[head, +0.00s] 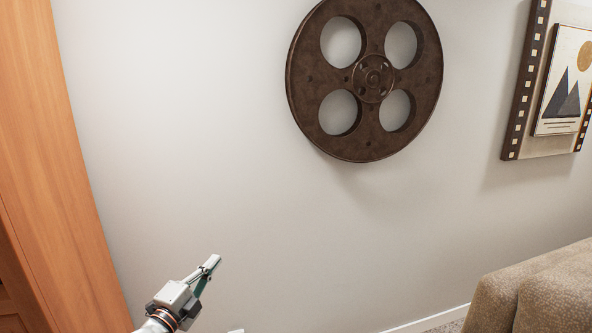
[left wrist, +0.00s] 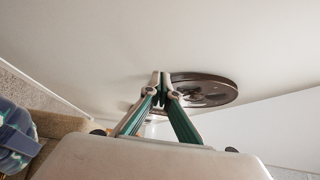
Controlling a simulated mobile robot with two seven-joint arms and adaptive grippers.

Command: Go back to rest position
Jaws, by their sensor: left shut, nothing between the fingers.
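My left gripper (head: 210,264) is at the bottom left of the head view, in front of the bare wall and pointing up and to the right. In the left wrist view its two fingers (left wrist: 162,78) meet at the tips, so it is shut, with nothing between them. The large brown film reel (head: 362,142) on the wall also shows in the left wrist view (left wrist: 215,90), beyond the fingers. My right gripper is in neither view.
An orange wooden cabinet or door panel (head: 50,170) stands along the left edge. A tan sofa (head: 540,290) fills the lower right, and it seems to show in the left wrist view with a blue item (left wrist: 14,135). A framed mountain picture (head: 563,85) hangs right. The wall between is clear.

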